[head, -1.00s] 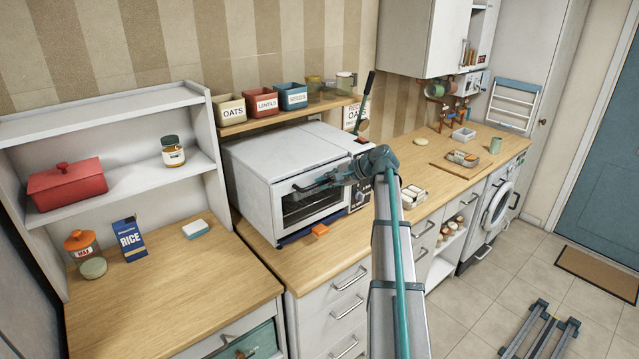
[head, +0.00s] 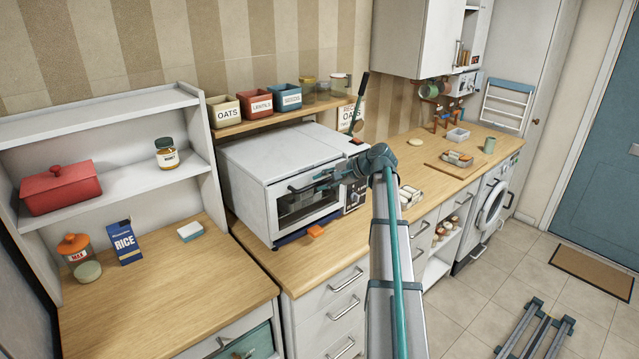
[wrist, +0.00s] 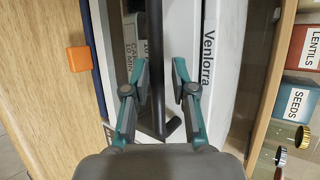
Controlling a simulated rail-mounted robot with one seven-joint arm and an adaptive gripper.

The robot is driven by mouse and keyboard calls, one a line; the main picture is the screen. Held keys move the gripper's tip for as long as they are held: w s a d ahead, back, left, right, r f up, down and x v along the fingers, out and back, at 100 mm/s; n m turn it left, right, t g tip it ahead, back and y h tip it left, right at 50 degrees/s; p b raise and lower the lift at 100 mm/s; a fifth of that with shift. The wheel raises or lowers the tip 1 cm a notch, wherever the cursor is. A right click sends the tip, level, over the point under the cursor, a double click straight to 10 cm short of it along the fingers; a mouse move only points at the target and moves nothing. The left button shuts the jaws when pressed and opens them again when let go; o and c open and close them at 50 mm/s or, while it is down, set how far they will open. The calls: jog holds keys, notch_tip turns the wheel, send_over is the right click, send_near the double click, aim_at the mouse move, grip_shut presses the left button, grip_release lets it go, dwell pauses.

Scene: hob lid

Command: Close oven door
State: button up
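The oven is a white countertop oven (head: 285,155). Its door (head: 293,223), with a dark window and a bar handle, stands upright or nearly so in the head view. I cannot tell whether it is fully latched. My gripper (head: 318,182) is at the top of the door front, by the handle. In the wrist view my gripper (wrist: 159,82) has its two fingers apart, with the dark handle bar (wrist: 154,45) running between them. There is visible space beside the bar, so it does not look clamped. The arm hides part of the oven's control side.
An orange block (head: 315,231) lies on the counter (head: 265,262) in front of the oven; it also shows in the wrist view (wrist: 78,60). Labelled tins stand on a shelf (head: 245,128) above the oven. A rice box (head: 124,242) stands on the left counter.

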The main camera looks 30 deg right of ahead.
jog(key=v, duration=1)
jog(key=shift+s+r, duration=0.2)
jog(key=shift+s, duration=0.05)
